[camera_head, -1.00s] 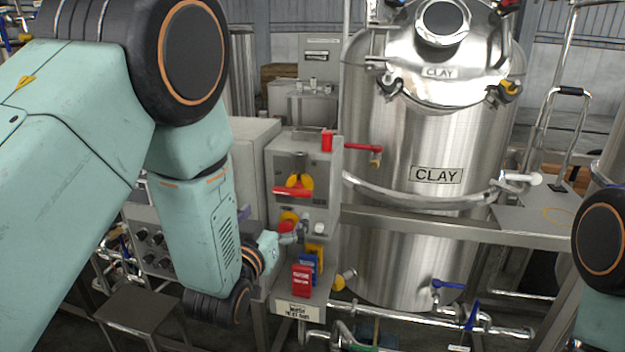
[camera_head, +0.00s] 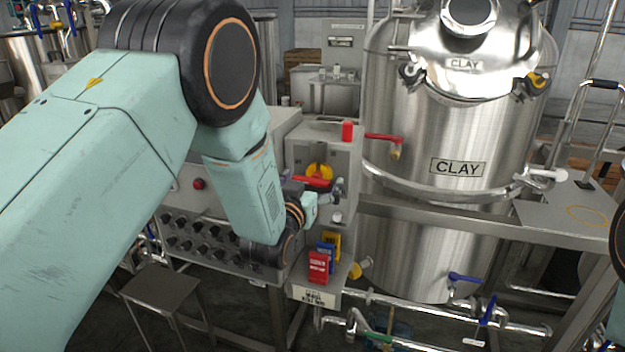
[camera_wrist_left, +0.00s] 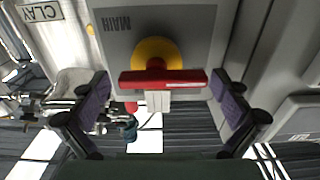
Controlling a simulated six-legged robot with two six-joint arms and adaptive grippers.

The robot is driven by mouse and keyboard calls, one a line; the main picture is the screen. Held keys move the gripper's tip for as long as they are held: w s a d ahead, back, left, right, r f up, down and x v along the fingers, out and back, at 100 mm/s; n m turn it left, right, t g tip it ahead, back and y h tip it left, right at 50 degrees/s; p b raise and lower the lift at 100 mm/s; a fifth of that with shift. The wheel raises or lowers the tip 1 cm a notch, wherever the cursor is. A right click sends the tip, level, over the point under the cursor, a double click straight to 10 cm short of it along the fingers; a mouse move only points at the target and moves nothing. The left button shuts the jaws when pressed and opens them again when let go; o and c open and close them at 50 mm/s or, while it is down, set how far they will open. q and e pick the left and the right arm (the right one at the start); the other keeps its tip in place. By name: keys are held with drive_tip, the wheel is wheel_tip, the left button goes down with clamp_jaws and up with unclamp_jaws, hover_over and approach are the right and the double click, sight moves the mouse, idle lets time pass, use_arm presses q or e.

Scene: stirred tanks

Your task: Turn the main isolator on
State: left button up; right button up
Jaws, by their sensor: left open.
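The main isolator is a red bar handle (camera_head: 312,181) on a yellow disc (camera_head: 320,170), on the front of a grey box. In the left wrist view the red handle (camera_wrist_left: 185,78) lies horizontal below the yellow disc (camera_wrist_left: 155,50), by an upside-down "MAIN" label. My left gripper (camera_head: 314,191) is open at the handle. In the left wrist view the fingers of my left gripper (camera_wrist_left: 160,88) stand at either end of the handle, with small gaps showing; depth is unclear. A white tag hangs behind the handle. My right gripper is out of view.
Red, blue and yellow tags (camera_head: 318,267) hang low on the box. A red valve lever (camera_head: 384,138) sticks out at the upper right. The steel CLAY tank (camera_head: 420,130) stands right of the box, and a knobbed control panel (camera_head: 208,225) is to the left.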

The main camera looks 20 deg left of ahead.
use_arm(q)
drive_tip(key=shift+a, duration=0.3)
drive_tip(key=shift+c, duration=0.8)
drive_tip(key=shift+d, duration=0.25)
drive_tip(key=c, duration=0.5)
drive_tip(key=shift+a, duration=0.15)
drive_tip(key=c, duration=0.4)
